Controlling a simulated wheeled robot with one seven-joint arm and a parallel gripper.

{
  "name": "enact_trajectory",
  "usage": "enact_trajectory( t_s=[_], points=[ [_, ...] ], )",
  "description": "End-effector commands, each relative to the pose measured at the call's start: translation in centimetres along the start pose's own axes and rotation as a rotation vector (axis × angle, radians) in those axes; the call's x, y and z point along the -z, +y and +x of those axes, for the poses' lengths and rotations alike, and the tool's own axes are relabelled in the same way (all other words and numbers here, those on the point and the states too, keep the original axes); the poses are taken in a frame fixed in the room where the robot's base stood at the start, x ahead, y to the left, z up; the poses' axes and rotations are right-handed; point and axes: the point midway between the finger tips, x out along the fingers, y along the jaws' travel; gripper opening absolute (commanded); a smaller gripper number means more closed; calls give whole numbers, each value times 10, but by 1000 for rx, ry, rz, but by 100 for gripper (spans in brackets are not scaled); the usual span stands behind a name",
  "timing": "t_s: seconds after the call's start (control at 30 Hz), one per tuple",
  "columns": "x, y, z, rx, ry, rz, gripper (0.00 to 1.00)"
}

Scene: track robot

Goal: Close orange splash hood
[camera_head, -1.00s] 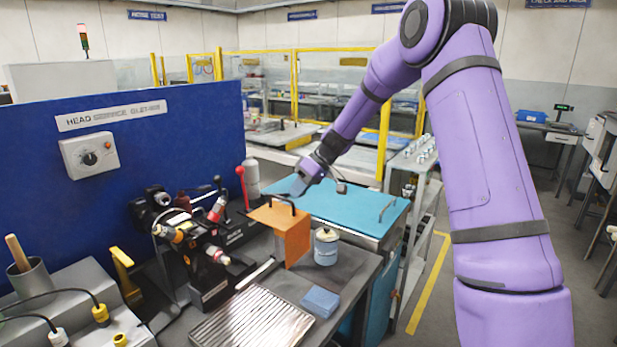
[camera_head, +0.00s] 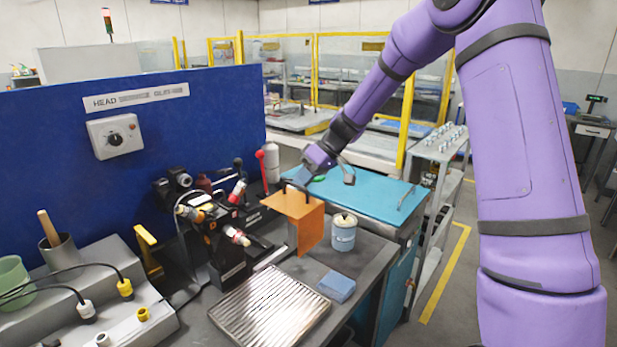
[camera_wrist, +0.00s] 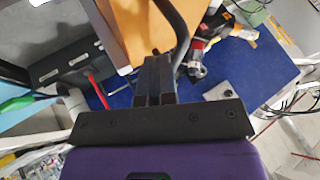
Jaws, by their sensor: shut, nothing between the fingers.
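The orange splash hood (camera_head: 311,230) stands on the bench, with a flat top panel and a front panel hanging down. A black handle bar is on its top, and it shows curved in the wrist view (camera_wrist: 174,22) beside the orange panel (camera_wrist: 147,30). My gripper (camera_head: 302,184) is just above the hood's top at its back side, pointing down. In the wrist view my dark fingers (camera_wrist: 154,68) are together, with nothing between them, close beside the handle. I cannot tell whether they touch it.
A grey-blue tin (camera_head: 343,237) stands right of the hood, and a blue block (camera_head: 337,286) lies in front. A ribbed metal tray (camera_head: 270,307) is at the front. Machine parts with a red-knobbed lever (camera_head: 260,156) stand left. A teal-topped cabinet (camera_head: 375,197) is behind.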

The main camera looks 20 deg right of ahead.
Motion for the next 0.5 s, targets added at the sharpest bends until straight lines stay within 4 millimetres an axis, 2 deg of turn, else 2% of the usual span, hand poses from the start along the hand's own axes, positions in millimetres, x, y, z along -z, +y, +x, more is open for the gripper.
enact_trajectory(
  t_s=[0.3,0.5],
  points=[
    [0,-71,40,2,-2,-3,0],
    [0,-105,60,1,-2,-1,0]
  ],
)
